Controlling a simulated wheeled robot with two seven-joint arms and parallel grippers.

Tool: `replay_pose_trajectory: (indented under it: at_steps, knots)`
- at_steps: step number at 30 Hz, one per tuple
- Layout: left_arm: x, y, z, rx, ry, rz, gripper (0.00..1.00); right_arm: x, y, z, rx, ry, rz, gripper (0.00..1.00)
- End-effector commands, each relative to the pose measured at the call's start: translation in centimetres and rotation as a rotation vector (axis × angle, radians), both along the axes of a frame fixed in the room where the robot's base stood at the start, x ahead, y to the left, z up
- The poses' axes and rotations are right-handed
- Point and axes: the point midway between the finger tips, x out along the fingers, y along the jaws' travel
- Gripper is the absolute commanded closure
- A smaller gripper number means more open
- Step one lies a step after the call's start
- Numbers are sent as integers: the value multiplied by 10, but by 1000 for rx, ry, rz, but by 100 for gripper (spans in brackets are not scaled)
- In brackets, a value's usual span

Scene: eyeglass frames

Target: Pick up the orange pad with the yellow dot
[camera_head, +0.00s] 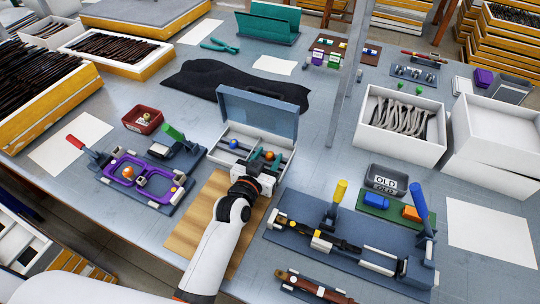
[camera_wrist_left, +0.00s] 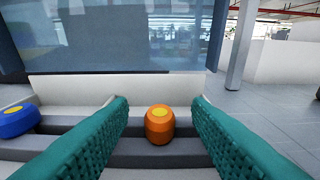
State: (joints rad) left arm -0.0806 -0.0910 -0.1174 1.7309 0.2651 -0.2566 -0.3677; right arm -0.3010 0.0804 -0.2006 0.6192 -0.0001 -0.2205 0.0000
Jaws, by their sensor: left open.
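The orange pad (camera_wrist_left: 159,125) with a yellow dot on top stands in a grey slotted tray inside the open case (camera_head: 257,112). It also shows in the head view (camera_head: 268,155). My left gripper (camera_head: 265,161) reaches into the case from the front. Its two teal fingers are open, one on each side of the orange pad, with gaps visible in the left wrist view. A blue pad (camera_wrist_left: 17,121) with a yellow dot sits left of the fingers in the same tray. My right gripper is not in view.
The case's raised lid stands behind the pads. A purple eyeglass frame in a blue fixture (camera_head: 150,183) lies left, with another orange piece (camera_head: 129,172) on it. A long blue fixture (camera_head: 345,245) with upright handles lies right. A black cloth (camera_head: 225,80) lies behind the case.

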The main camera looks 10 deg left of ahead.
Motion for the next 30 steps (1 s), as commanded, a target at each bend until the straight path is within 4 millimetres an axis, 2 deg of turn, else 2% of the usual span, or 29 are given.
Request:
replay_pose_trajectory:
  at_steps: [7,8,15,16,26,30]
  knots:
    - [2,0,-1,0,0,0,55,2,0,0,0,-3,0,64]
    - [2,0,-1,0,0,0,59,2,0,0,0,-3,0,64]
    - [2,0,0,0,0,0,98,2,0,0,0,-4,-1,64]
    - [2,0,0,0,0,0,100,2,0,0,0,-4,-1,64]
    - [2,0,1,0,0,1,100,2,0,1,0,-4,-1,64]
    - [2,-1,17,0,-3,1,100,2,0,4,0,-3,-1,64]
